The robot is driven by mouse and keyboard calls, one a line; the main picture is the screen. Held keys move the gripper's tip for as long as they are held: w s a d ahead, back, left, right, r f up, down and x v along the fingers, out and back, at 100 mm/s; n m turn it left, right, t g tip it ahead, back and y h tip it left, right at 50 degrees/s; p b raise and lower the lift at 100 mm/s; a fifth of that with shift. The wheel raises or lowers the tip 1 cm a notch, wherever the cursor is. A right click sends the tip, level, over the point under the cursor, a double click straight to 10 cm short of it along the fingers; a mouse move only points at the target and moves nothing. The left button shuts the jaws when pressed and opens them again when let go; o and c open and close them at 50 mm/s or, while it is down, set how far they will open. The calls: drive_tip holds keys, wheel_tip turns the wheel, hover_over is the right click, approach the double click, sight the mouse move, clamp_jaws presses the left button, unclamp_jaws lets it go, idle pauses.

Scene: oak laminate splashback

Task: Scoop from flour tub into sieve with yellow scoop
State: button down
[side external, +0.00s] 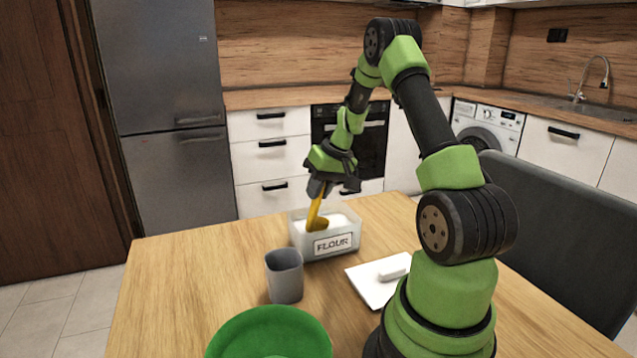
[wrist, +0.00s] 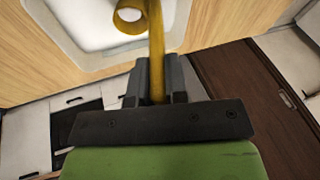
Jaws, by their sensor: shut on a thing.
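The flour tub (side external: 298,238) is a clear box with a FLOUR label and white flour inside, standing on the table. My gripper (side external: 320,189) is above the tub, shut on the handle of the yellow scoop (side external: 316,210). The scoop hangs down with its bowl inside the tub, at or near the flour; I cannot tell how deep it is. In the wrist view the scoop (wrist: 155,45) runs up from between my gripper's fingers (wrist: 157,85), with its round bowl over the white flour. No sieve can be told for sure; a green round bowl-like thing (side external: 268,335) is at the front edge.
A grey cup (side external: 284,277) stands in front of the tub, towards the green bowl-like thing. The table's left side (side external: 190,275) is clear. A dark chair (side external: 560,220) stands at right.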

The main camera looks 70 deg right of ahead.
drive_tip(key=shift+f, duration=1.35)
drive_tip(key=shift+s+d+r+n+g+h, duration=0.2)
drive_tip(key=shift+g+h, duration=0.25)
drive_tip(key=shift+h, duration=0.2)
drive_tip(key=shift+s+d+r+n+g+h, duration=0.1)
drive_tip(key=shift+d+g+h, duration=0.05)
drive_tip(key=shift+g+h, duration=0.4)
drive_tip(key=shift+w+a+r, duration=0.15)
drive_tip(key=shift+a+r, duration=0.05)
drive_tip(key=shift+r, duration=1.2)
drive_tip(key=shift+w+a+r, duration=0.15)
drive_tip(key=shift+a+r, duration=0.05)
drive_tip(key=shift+r, duration=1.15)
drive_tip(key=shift+w+a+r, duration=0.15)
drive_tip(key=shift+a+r, duration=0.05)
drive_tip(key=shift+r, duration=1.2)
drive_tip(key=a+n+y, duration=0.1)
drive_tip(key=a+n, duration=0.5)
drive_tip(key=a, duration=1.9)
drive_tip(key=shift+f+n+t, duration=0.3)
drive_tip(key=shift+f+t, duration=0.05)
drive_tip(key=shift+t, duration=0.05)
